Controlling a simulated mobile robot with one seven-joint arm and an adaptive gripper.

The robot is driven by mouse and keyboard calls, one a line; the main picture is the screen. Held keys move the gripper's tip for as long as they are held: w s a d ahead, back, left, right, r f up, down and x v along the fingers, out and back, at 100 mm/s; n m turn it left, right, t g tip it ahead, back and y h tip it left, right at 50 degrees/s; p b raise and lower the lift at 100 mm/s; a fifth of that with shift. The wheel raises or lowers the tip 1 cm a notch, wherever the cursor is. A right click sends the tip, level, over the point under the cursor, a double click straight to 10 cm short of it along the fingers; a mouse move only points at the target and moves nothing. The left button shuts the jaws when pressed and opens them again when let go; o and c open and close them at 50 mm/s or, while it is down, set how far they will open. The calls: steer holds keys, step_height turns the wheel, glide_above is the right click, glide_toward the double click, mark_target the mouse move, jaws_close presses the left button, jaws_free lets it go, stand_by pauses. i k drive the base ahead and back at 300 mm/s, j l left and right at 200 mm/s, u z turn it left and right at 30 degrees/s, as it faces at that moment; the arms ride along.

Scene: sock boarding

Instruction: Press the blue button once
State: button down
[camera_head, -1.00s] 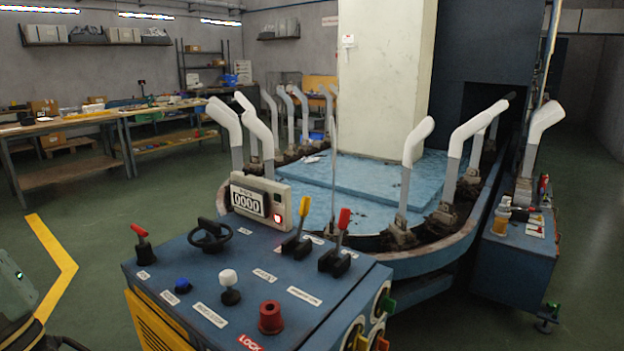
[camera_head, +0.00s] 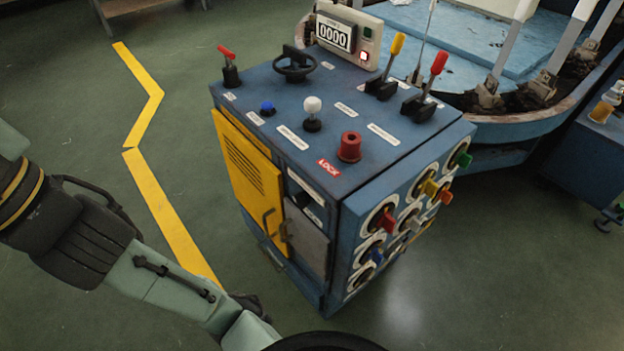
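The blue button (camera_head: 267,108) is a small round knob on the left part of the control cabinet's top panel (camera_head: 340,100). It stands up from the panel beside a white label. My arm reaches in from the left edge, low in front of the cabinet and apart from it. My gripper's fingertips cannot be made out, so whether it is open or shut is not visible. Nothing touches the blue button.
Near the button stand a red-tipped lever (camera_head: 229,66), a black handwheel (camera_head: 295,64), a white knob (camera_head: 312,112) and a red knob (camera_head: 349,146).

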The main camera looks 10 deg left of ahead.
mark_target(266, 107)
steer(key=u, duration=0.5)
steer(key=i+j+u, duration=0.1)
steer(key=u, duration=0.35)
steer(key=i+u, duration=0.1)
steer(key=u, duration=0.4)
steer(key=i, duration=2.95)
steer(key=i+j, duration=0.1)
steer(key=i, duration=0.35)
steer(key=i+j+z, duration=0.1)
steer(key=i, duration=0.35)
steer(key=i+j, duration=0.15)
steer(key=i, duration=0.3)
steer(key=i+z, duration=0.1)
steer(key=z, duration=4.25)
